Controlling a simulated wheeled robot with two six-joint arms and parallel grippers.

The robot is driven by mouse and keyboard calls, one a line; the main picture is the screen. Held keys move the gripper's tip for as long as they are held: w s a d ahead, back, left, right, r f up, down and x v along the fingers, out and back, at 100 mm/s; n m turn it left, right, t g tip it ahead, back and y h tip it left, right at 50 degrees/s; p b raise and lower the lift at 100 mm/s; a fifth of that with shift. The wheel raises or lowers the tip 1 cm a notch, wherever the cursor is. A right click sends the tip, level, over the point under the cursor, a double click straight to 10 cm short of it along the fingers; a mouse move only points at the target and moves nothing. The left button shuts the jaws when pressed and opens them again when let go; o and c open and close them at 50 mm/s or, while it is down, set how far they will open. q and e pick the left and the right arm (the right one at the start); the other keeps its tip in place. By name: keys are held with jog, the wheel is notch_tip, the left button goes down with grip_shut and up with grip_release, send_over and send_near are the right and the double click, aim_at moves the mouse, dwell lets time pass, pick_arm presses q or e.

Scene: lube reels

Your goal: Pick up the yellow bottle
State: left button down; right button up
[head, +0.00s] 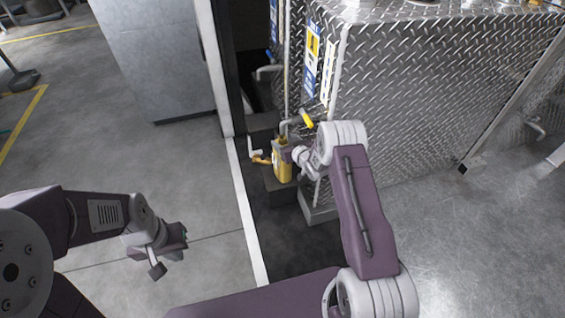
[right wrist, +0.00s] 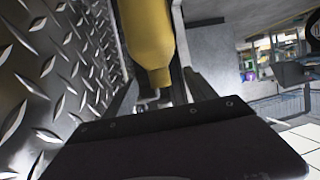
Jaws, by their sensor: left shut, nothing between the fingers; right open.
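The yellow bottle (head: 283,168) stands upright on a dark block at the corner of the metal-plated cabinet. In the right wrist view the bottle (right wrist: 148,35) fills the upper middle, its narrower end pointing down the picture. My right gripper (head: 290,154) is at the bottle's upper part and hides some of it. In the right wrist view the open fingers of my right gripper (right wrist: 162,90) show on either side of the bottle's line; I cannot tell whether either touches it. My left gripper (head: 176,246) is shut and empty over the bare floor, away from the bottle.
The diamond-plate cabinet (head: 420,90) stands close by the bottle and also fills the left of the right wrist view (right wrist: 45,75). A pipe with a yellow handle (head: 306,118) is just above the bottle. A grey cabinet (head: 155,60) stands behind left.

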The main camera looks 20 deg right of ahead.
jog(key=x, duration=0.2)
jog(key=shift+w+f+b, duration=0.15)
jog(key=shift+f+b, duration=0.25)
jog(key=shift+w+r, duration=0.1)
jog(key=shift+r, duration=0.05)
grip_shut()
pick_arm(q)
notch_tip(320, 180, down, 2)
pick_arm(e)
jog(key=shift+r, duration=0.15)
pick_arm(q)
jog(key=shift+r, duration=0.15)
pick_arm(e)
jog(key=shift+r, duration=0.1)
